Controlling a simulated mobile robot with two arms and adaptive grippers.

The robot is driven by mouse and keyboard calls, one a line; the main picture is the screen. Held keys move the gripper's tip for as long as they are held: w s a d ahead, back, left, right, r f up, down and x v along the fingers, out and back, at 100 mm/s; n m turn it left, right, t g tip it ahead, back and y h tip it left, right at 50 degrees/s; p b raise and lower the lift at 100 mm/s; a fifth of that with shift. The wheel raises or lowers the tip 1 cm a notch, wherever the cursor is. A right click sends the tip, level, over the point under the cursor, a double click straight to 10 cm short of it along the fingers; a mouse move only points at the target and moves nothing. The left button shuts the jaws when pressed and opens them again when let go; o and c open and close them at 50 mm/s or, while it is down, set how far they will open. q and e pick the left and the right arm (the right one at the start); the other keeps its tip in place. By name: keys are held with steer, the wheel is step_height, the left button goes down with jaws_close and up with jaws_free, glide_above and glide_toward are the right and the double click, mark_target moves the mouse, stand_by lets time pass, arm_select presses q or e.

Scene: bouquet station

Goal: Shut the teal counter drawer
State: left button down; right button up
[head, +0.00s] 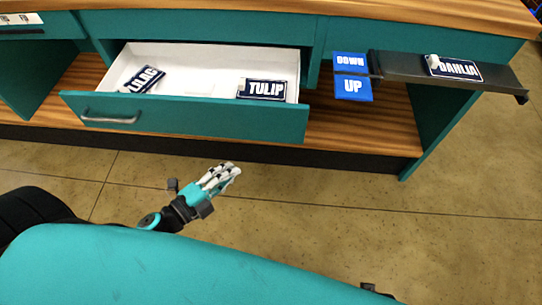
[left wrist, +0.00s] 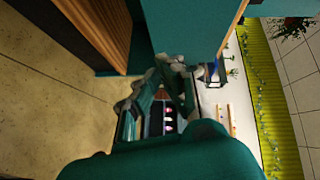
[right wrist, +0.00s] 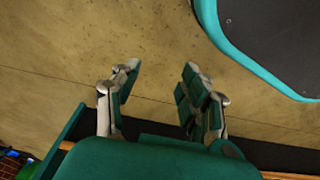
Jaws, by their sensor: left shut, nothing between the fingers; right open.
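The teal drawer (head: 190,118) is pulled open from the counter in the head view. Its white interior shows, and a metal bar handle (head: 110,119) is at the left of its front. A LILAC label (head: 141,79) and a TULIP label (head: 266,89) lie in it. My left gripper (head: 228,173) is shut and empty, in front of the drawer face and apart from it in the picture. The closed fingers also show in the left wrist view (left wrist: 168,82). My right gripper (right wrist: 155,85) is open and empty over floor in the right wrist view.
The teal counter has a wooden top (head: 300,10) and a wooden lower shelf (head: 350,130). A dark ledge (head: 405,70) with a DAHLIA label (head: 455,68) sticks out at right, beside a blue DOWN/UP sign (head: 352,78). Tan floor (head: 330,185) in front is clear.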

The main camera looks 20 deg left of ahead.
arm_select(q)
steer(key=d+r+m+h+b, duration=0.1)
steer(key=d+r+m+h, duration=0.2)
steer(key=r+m, duration=0.1)
steer(key=shift+w+a+p+x, duration=0.25)
steer(key=shift+a+x, duration=0.15)
steer(key=shift+x, duration=1.5)
steer(key=shift+w+a+p+x, duration=0.1)
steer(key=shift+w+a+x, duration=0.2)
steer(key=shift+x, duration=1.65)
steer(key=shift+w+a+p+x, duration=0.2)
steer(key=shift+a+x, duration=0.25)
steer(key=shift+x, duration=1.45)
arm_select(e)
steer(key=shift+s+d+f, duration=0.1)
steer(key=shift+s+f, duration=0.1)
steer(key=shift+f, duration=0.5)
steer(key=shift+s+a+f, duration=0.1)
steer(key=shift+s+f, duration=0.15)
steer(key=shift+f, duration=0.45)
steer(key=shift+s+d+f, duration=0.1)
steer(key=shift+s+f, duration=0.1)
steer(key=shift+f, duration=0.5)
arm_select(q)
steer(key=shift+w+f, duration=0.1)
steer(key=shift+f, duration=0.1)
